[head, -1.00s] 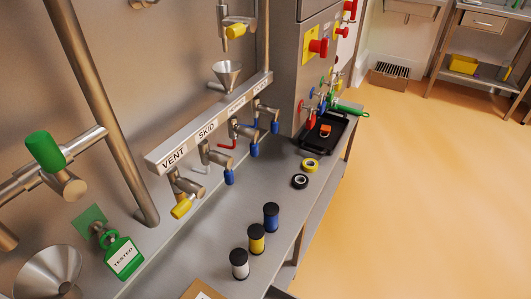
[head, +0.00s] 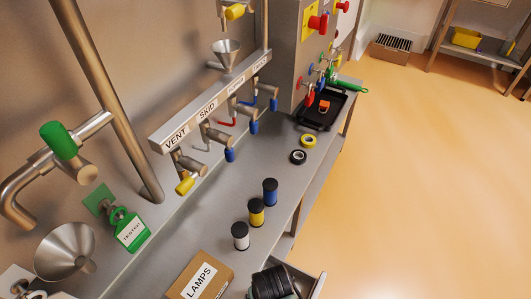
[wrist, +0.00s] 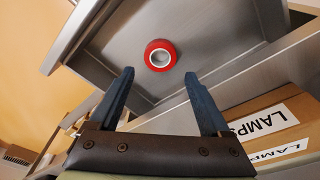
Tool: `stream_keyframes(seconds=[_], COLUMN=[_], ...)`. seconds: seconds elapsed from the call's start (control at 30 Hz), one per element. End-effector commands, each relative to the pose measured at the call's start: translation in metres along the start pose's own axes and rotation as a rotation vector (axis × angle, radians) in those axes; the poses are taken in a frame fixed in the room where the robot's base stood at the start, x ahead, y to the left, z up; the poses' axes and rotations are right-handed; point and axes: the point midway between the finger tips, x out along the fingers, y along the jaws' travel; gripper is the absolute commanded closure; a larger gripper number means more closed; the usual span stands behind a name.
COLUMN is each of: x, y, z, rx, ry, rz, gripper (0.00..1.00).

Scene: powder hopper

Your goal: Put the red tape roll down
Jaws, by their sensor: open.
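The red tape roll (wrist: 151,46) shows in the wrist view, lying flat on the bare metal floor of a grey open tray or drawer (wrist: 105,40). Its pale core faces up toward the camera. My gripper (wrist: 158,73) is open, with two dark blue fingers spread apart. The roll appears just beyond the fingertips, between their lines, and apart from both. Nothing is held. In the head view the red roll cannot be seen. A black part of my arm (head: 272,282) shows at the bottom edge there, beside a grey metal edge (head: 312,287).
A cardboard LAMPS box (head: 200,277) stands on the bench; LAMPS labels also show in the wrist view (wrist: 268,120). White (head: 240,237), yellow (head: 256,212) and blue (head: 270,191) spools stand along the bench. Yellow (head: 308,142) and black (head: 298,157) tape rolls lie near a black tray (head: 325,108).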

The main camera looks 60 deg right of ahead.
Motion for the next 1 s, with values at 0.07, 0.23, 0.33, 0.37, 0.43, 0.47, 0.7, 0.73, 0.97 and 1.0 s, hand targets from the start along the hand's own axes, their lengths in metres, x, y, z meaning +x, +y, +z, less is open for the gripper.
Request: stream_keyframes(seconds=[0.07,0.23,0.33,0.37,0.43,0.47,0.7,0.73,0.97,1.0], x=[-0.020,-0.039,-0.044,-0.044,-0.045,-0.045,-0.044,-0.044,-0.044,-0.044], y=[0.000,0.000,0.000,0.000,0.000,0.000,0.000,0.000,0.000,0.000], z=[-0.001,-0.001,0.000,0.000,0.000,0.000,0.000,0.000,0.000,0.000], rx=[0.000,0.000,0.000,0.000,0.000,0.000,0.000,0.000,0.000,0.000], ry=[0.002,0.001,-0.001,-0.001,-0.001,-0.001,0.000,0.000,0.000,0.000], rz=[0.000,-0.001,-0.001,-0.001,-0.001,-0.001,-0.001,-0.001,-0.001,-0.001], gripper=[0.19,0.19,0.19,0.19,0.19,0.19,0.19,0.19,0.19,0.19])
